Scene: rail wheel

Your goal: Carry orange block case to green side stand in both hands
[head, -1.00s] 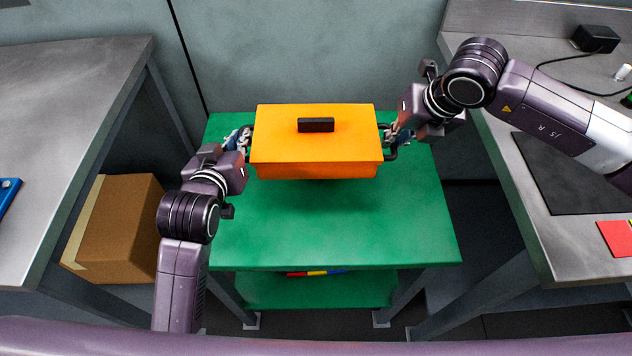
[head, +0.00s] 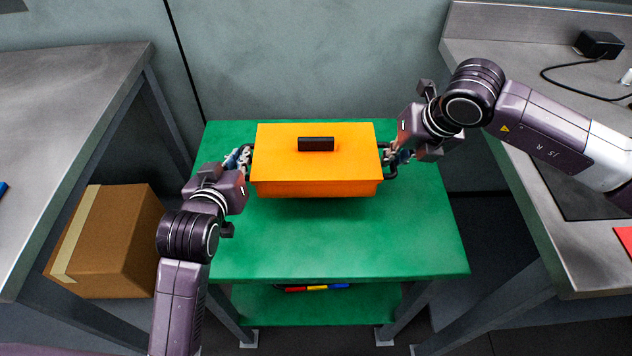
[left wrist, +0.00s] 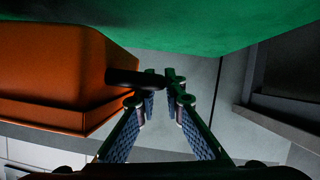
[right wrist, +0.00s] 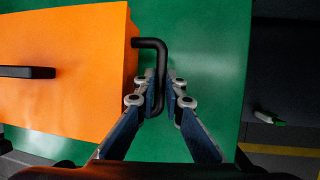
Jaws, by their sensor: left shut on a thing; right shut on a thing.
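The orange block case (head: 318,170) is level, with a dark handle on its lid, over the top of the green side stand (head: 340,245). A shadow lies on the stand below its front; I cannot tell whether it touches. My left gripper (head: 240,160) is shut on the case's left side handle, and the left wrist view shows its fingers around the dark handle (left wrist: 150,78). My right gripper (head: 393,157) is shut on the right side handle, a black bar between its fingers in the right wrist view (right wrist: 160,75). The case also shows there (right wrist: 70,75).
Grey metal tables stand at left (head: 70,120) and right (head: 540,40). A cardboard box (head: 110,240) lies under the left table. Colored pieces (head: 315,287) sit on the stand's lower shelf. The front of the stand's top is bare.

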